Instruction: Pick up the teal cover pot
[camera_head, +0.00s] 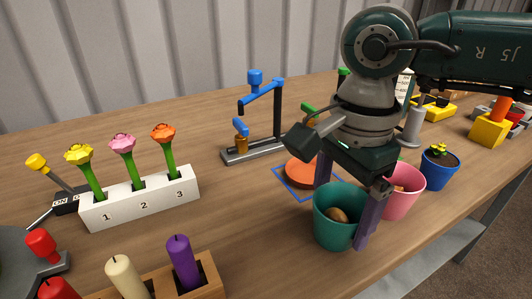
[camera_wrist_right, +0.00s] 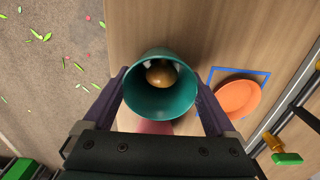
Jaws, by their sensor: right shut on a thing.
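The teal cover pot (camera_head: 332,234) is near the front edge of the table, upright, with a round brown thing (camera_head: 338,214) inside. My right gripper (camera_head: 344,222) comes down over it from above and is shut on the pot, with one purple-grey finger on each side. In the right wrist view the pot (camera_wrist_right: 160,104) sits between the two fingers, its mouth facing the camera and the brown thing (camera_wrist_right: 162,73) inside. I cannot tell whether its base touches the table. My left gripper is not in view.
A pink pot (camera_head: 402,196) stands close behind the teal pot, and a blue pot (camera_head: 439,170) with a plant is farther right. An orange disc (camera_head: 301,172) lies in a blue outline to the left. A white numbered block (camera_head: 139,199) holds three flowers.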

